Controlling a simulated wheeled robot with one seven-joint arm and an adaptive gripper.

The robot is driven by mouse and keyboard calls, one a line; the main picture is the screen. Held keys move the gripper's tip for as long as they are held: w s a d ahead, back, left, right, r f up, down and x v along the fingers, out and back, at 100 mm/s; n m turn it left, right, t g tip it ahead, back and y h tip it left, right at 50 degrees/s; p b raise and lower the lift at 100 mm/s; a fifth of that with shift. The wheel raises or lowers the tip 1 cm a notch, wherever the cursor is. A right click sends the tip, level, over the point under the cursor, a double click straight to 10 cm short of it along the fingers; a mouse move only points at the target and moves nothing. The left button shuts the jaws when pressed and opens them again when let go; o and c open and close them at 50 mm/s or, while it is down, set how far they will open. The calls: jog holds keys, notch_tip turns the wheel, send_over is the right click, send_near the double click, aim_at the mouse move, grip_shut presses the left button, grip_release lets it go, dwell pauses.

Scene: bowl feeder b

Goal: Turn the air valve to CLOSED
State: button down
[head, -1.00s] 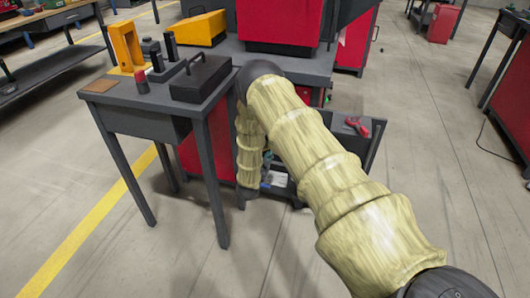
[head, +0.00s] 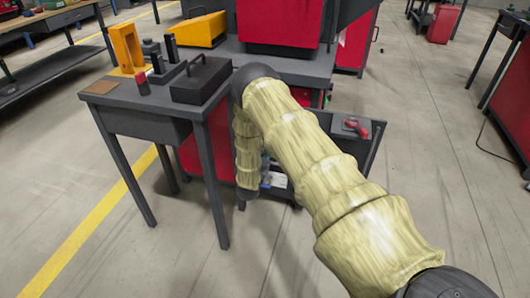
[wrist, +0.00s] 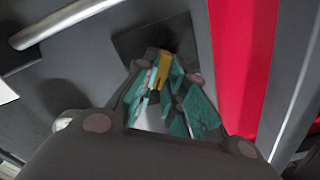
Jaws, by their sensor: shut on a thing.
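In the wrist view, a yellow handle (wrist: 163,69), which looks like the air valve's lever, stands in front of a dark square plate (wrist: 128,42). My gripper (wrist: 167,88) has its teal finger pads closed around this handle. The pads hide part of it, and I cannot read any OPEN or CLOSED marking. In the head view my arm runs down beside the machine's red cabinet. The arm covers the valve there, and only small bits near my gripper show.
A dark workbench (head: 165,118) with a black handled box (head: 202,78) and a yellow bracket (head: 127,48) stands left of my arm. A side tray (head: 345,140) with a red tool (head: 352,125) is to the right. A red panel (wrist: 245,60) is close beside my gripper.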

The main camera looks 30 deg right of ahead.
jog(key=shift+w+a+n+p, duration=0.15)
jog(key=shift+n+p, duration=0.05)
jog(key=shift+n, duration=3.7)
jog(key=shift+w+a+n+p, duration=0.1)
jog(key=shift+n+p, duration=0.1)
jog(key=shift+n, duration=3.7)
jog(key=c, duration=1.5)
grip_release()
jog(key=shift+a, duration=0.1)
jog(key=v, duration=1.1)
jog(key=shift+s+a, duration=0.3)
